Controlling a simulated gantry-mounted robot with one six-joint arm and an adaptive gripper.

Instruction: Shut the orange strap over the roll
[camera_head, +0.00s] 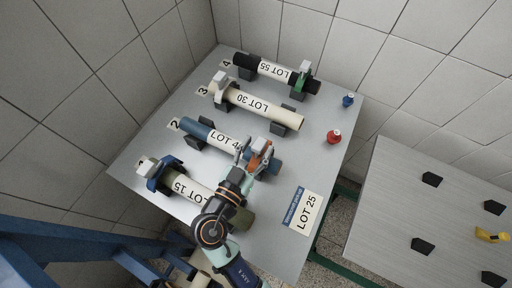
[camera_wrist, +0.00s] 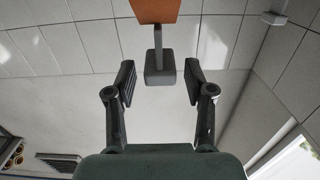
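The orange strap (camera_head: 261,150) is at the right end of roll 2, a blue roll (camera_head: 197,130) with a white label reading "LOT 4" and a part hidden by my gripper. In the wrist view the orange strap (camera_wrist: 155,10) shows at the top, with a grey stem and a grey block (camera_wrist: 160,68) at its end. My gripper (camera_wrist: 160,82) is open, its two dark fingers apart on either side of the grey block, with visible gaps. In the head view my gripper (camera_head: 252,160) is beside the strap and hides part of it and the roll.
Roll 1 "LOT 15" (camera_head: 187,188) lies partly under my arm. Rolls "LOT 30" (camera_head: 256,104) and "LOT 55" (camera_head: 272,71) lie behind. A "LOT 25" card (camera_head: 303,211), a red item (camera_head: 333,136) and a blue item (camera_head: 348,101) are on the right. A second table (camera_head: 390,215) stands apart.

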